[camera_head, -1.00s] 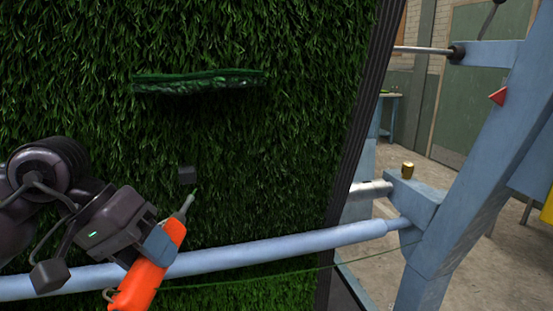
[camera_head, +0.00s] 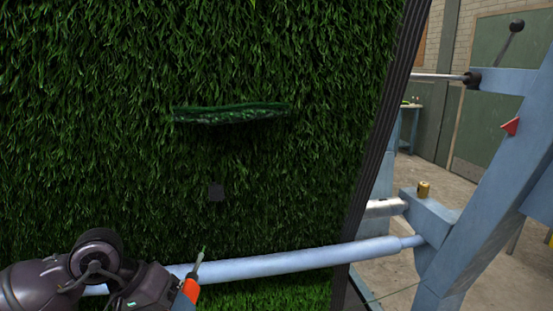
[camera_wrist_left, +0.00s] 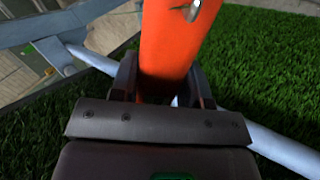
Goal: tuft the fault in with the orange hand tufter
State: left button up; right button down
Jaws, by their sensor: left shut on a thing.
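The orange hand tufter (camera_head: 191,290) shows at the bottom of the head view, its thin metal tip pointing up with a bit of green at the end. My left gripper (camera_head: 178,300) is shut on its orange body, mostly cut off below. In the left wrist view the tufter (camera_wrist_left: 175,45) stands between the two fingers (camera_wrist_left: 163,85). The fault appears to be the dark green horizontal band (camera_head: 232,114) on the upright turf (camera_head: 100,120). The tufter tip is well below it and apart from it. My right gripper is not in view.
A pale blue bar (camera_head: 290,262) crosses in front of the turf, close to the tufter. A blue frame (camera_head: 465,190) with a brass-coloured knob (camera_head: 423,189) stands right. A thin thread shows low right.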

pick_arm(q)
jog(key=shift+r, duration=0.15)
dwell(0.6)
